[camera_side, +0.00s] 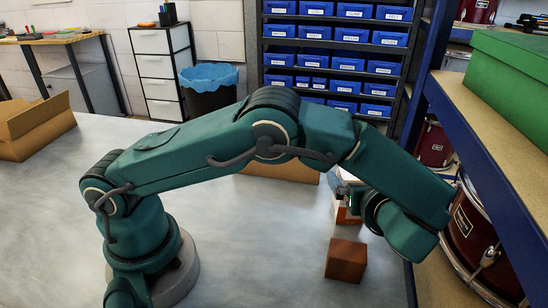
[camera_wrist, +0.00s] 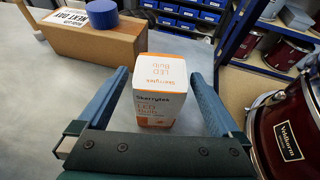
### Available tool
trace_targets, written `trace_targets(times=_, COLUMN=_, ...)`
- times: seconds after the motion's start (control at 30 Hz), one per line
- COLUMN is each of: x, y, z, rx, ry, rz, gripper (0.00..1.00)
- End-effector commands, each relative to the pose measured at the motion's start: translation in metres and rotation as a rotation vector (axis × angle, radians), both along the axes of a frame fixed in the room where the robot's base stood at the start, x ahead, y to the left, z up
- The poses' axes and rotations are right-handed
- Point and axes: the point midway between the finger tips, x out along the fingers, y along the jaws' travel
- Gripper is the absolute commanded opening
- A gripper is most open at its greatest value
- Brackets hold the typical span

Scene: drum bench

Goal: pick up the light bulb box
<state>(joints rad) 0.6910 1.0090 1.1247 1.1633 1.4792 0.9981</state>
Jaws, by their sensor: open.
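The light bulb box (camera_wrist: 158,88) is a small white and orange carton marked "LED Bulb". In the wrist view it stands upright on the bench, between and beyond the two blue fingers of my gripper (camera_wrist: 158,76). The fingers are apart, one on each side of the box in the picture, with nothing held. I cannot tell how far the fingertips reach along its sides. In the side view the light bulb box (camera_side: 344,215) is mostly hidden behind my wrist, and only a white and orange part shows.
A reddish-brown block (camera_side: 346,260) sits nearer the side camera. A cardboard box (camera_wrist: 98,38) with a blue cylinder (camera_wrist: 103,14) on top stands behind left in the wrist view. Shelving (camera_side: 462,125) and drums (camera_side: 480,240) are at the right. An open carton (camera_side: 35,130) lies far left.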

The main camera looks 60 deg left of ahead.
Motion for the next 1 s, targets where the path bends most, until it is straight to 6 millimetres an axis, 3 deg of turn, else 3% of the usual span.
trace_targets(times=0.3, x=0.018, y=0.031, z=-0.015, rx=0.001, ry=0.002, rz=0.002, gripper=1.0)
trace_targets(times=0.67, x=0.022, y=0.037, z=-0.018, rx=-0.001, ry=0.001, rz=0.0, gripper=1.0)
trace_targets(times=0.7, x=0.022, y=0.037, z=-0.018, rx=-0.001, ry=0.001, rz=0.0, gripper=0.96)
trace_targets(times=0.9, x=0.022, y=0.037, z=-0.018, rx=-0.001, ry=0.001, rz=0.0, gripper=0.22)
trace_targets(times=1.0, x=0.022, y=0.037, z=-0.017, rx=-0.001, ry=0.001, rz=0.0, gripper=0.22)
